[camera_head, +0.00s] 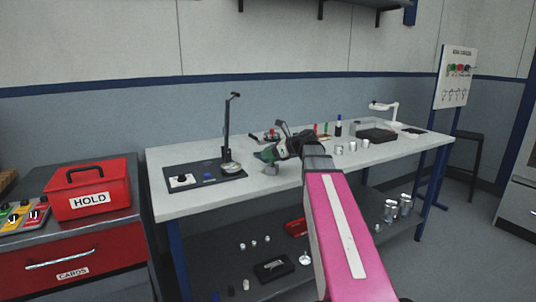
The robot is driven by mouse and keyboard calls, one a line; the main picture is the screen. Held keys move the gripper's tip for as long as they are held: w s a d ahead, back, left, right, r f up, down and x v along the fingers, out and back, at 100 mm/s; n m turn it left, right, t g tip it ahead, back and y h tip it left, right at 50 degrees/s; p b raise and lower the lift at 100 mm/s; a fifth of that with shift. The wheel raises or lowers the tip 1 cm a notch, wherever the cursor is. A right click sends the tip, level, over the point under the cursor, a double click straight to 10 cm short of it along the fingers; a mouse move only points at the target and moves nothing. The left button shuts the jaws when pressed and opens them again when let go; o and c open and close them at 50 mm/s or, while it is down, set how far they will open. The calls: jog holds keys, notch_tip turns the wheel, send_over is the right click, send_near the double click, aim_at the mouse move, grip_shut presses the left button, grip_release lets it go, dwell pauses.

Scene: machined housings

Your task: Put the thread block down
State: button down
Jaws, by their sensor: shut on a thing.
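My pink arm reaches over the white workbench (190,205), and my gripper (268,157) is at its front middle part, just right of a dark fixture plate. The gripper is shut on a small silvery piece (271,169), which looks like the thread block. The fingers and dark wrist hide most of it. I cannot tell whether its underside touches the benchtop.
A red HOLD box (88,190) stands on the cabinet at left. Several silvery cylinders (339,150), bottles (338,126), a dark case (377,135) and a white lamp (384,107) are on the bench's right half. The lower shelf (225,262) holds small parts. The bench's front left strip is bare.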

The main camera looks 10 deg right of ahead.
jog(key=shift+f, duration=0.1)
jog(key=c, duration=1)
grip_release()
jog(key=v, duration=1.2)
